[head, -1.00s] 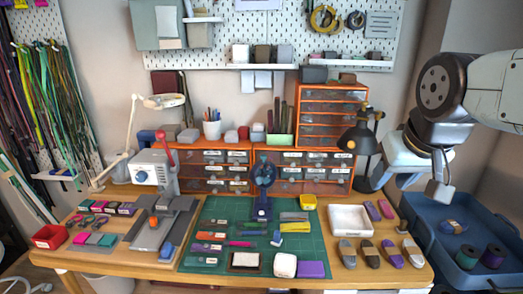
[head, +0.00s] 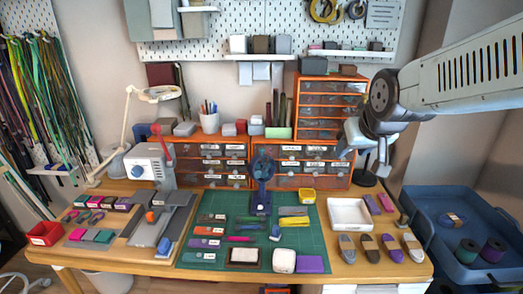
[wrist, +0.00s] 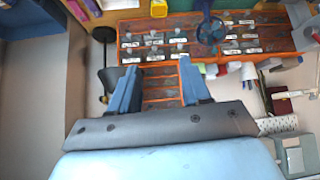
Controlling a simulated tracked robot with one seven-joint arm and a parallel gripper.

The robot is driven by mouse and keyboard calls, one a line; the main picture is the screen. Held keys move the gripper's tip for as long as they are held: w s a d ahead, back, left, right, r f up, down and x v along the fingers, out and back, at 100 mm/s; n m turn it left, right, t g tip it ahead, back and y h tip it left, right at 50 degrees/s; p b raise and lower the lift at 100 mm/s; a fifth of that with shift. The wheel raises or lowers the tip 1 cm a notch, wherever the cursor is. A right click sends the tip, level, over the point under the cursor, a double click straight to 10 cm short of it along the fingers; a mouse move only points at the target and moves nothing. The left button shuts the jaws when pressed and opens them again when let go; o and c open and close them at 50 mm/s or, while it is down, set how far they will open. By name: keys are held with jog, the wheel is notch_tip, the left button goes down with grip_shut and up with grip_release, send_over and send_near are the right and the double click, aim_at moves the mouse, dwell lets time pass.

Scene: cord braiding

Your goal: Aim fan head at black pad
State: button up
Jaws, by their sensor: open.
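The small dark blue desk fan (head: 262,168) stands upright at the back of the green cutting mat (head: 310,236). Its round head seems to face the front of the table; the exact angle is too small to tell. My gripper (head: 382,163) is at the right, above the table's back right, well apart from the fan. In the wrist view its two blue fingers (wrist: 158,84) are spread and empty, and the fan (wrist: 211,30) shows beyond them.
Orange drawer units (head: 320,168) stand behind the fan. A white tray (head: 350,213) and several small shoe-like pieces are right of the mat. A white box (head: 284,261) and a purple block (head: 311,264) sit beside the pad.

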jog(key=w+a+f+n+t, duration=0.1)
jog(key=w+a+f+t, duration=0.2)
jog(key=w, duration=0.5)
jog(key=n+t+y, duration=0.1)
jog(key=t+y, duration=0.3)
jog(key=t, duration=0.2)
send_near(262, 151)
jog(key=x, duration=1.1)
jog(key=shift+w+d, duration=0.15)
jog(key=shift+c, duration=0.3)
grip_shut()
